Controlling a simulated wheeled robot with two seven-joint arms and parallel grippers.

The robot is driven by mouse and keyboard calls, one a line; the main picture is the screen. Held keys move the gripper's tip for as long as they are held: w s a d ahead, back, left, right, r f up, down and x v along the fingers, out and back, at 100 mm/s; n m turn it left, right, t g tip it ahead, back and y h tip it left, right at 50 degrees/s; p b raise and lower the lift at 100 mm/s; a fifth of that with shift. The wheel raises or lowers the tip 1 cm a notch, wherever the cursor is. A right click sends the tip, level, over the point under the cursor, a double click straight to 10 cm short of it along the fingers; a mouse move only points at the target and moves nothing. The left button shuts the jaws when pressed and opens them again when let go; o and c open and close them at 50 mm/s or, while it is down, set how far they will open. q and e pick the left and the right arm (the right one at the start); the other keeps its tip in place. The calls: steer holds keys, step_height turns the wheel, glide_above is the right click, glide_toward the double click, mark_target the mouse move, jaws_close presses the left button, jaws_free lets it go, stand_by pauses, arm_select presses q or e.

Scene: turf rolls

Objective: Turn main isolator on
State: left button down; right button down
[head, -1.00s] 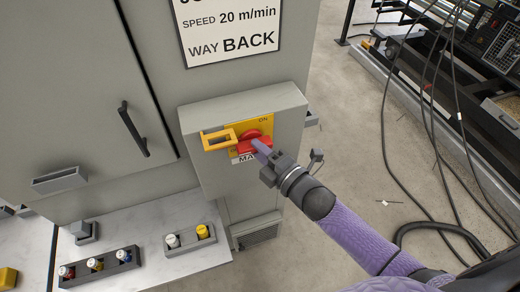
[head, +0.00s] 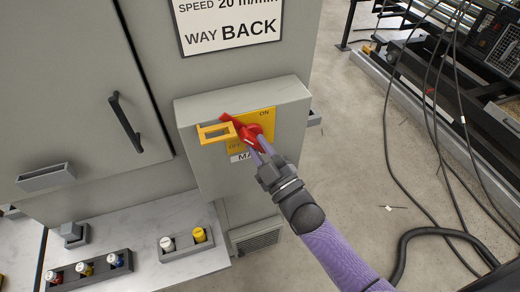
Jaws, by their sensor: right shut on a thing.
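The main isolator is a red rotary handle (head: 247,131) on a yellow plate (head: 264,115) marked ON at upper right and OFF at lower left. It is on the front of a grey box on the cabinet. The handle stands at a slant, its upper end toward the upper left. A yellow hasp (head: 215,133) sticks out at the plate's left side. My right gripper (head: 258,146) reaches up from below right, its purple fingers shut on the red handle. The fingers partly hide the handle's lower end and the label under it. My left gripper is not in view.
A grey cabinet door with a black pull handle (head: 126,122) is at left. A sign (head: 228,22) is above the isolator box. Below is a pale ledge with small coloured-cap items in holders (head: 186,243). Black cables (head: 396,180) hang at right over open floor.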

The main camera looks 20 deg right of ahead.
steer(key=m+h, duration=0.1)
steer(key=m, duration=0.1)
steer(key=m+t+h, duration=0.1)
steer(key=m, duration=0.2)
steer(key=shift+a+f+b, duration=0.15)
steer(key=shift+f+b, duration=0.05)
steer(key=shift+b, duration=0.15)
steer(key=shift+a+m+t+h, duration=0.1)
steer(key=shift+m+t+h, duration=0.15)
steer(key=shift+m+h, duration=0.9)
steer(key=shift+m+t+h, duration=0.25)
steer(key=shift+m+h, duration=0.3)
steer(key=shift+m, duration=1.6)
steer(key=c, duration=0.5)
jaws_free()
steer(key=shift+s, duration=0.1)
steer(key=b+v, duration=0.1)
steer(key=v, duration=0.8)
steer(key=shift+s+f+b, duration=0.15)
steer(key=shift+s+b, duration=0.15)
steer(key=shift+s, duration=0.1)
steer(key=shift+f, duration=0.1)
